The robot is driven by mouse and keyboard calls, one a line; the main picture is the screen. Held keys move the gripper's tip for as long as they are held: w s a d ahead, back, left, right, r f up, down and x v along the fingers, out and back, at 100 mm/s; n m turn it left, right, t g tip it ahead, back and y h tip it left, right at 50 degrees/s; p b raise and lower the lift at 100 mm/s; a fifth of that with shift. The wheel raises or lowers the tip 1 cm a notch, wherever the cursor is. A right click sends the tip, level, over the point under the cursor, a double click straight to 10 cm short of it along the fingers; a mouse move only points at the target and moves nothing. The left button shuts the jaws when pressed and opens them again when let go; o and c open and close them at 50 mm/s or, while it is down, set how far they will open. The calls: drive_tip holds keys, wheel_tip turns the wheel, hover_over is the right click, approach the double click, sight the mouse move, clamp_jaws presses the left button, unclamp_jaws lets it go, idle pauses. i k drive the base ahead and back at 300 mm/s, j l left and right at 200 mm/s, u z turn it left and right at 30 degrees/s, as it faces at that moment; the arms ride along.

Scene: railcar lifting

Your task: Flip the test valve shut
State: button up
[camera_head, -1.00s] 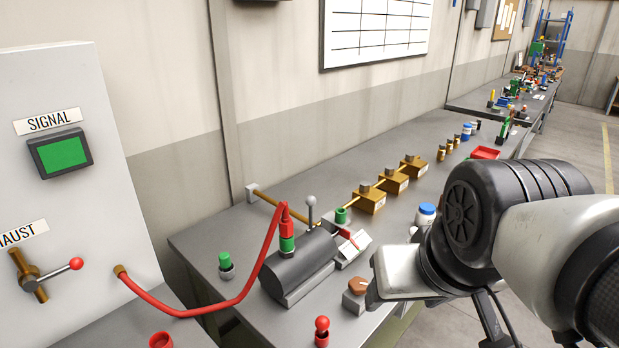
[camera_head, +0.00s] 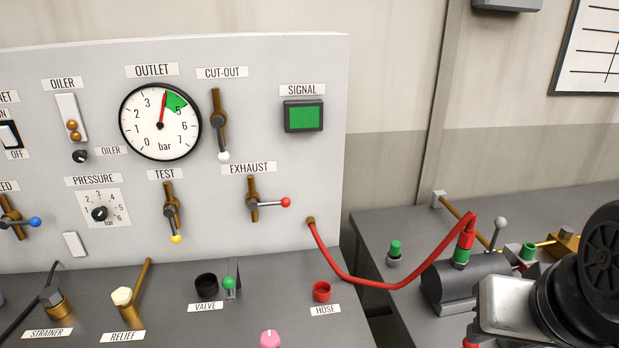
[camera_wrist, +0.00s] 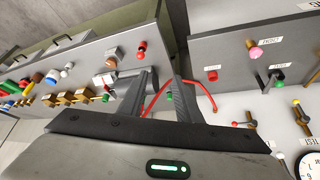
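The test valve (camera_head: 172,211) sits on the grey panel under its TEST label. Its lever hangs straight down, in line with the brass pipe, with a yellow ball at the lower end. It also shows at the right edge of the wrist view (camera_wrist: 302,117). My gripper (camera_wrist: 166,76) is in the wrist view with its two fingers apart and nothing seen between them. It is away from the valve, on the side of the bench with the red hose. In the head view only part of my arm shows at lower right; the fingers are hidden.
The exhaust valve (camera_head: 254,199) with a red-tipped sideways lever is right of the test valve; the cut-out valve (camera_head: 219,122) is above. The outlet gauge (camera_head: 161,122) reads about 4 bar. A red hose (camera_head: 380,284) loops from panel to a grey cylinder (camera_head: 455,281).

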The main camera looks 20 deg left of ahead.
sight(169, 211)
drive_tip(key=k+u, duration=0.1)
drive_tip(key=u, duration=1.6)
drive_tip(key=i+l+u, duration=0.15)
drive_tip(key=i+j, duration=0.1)
drive_tip(key=j, duration=0.3)
drive_tip(key=i+j+u, duration=0.15)
drive_tip(key=j, duration=0.3)
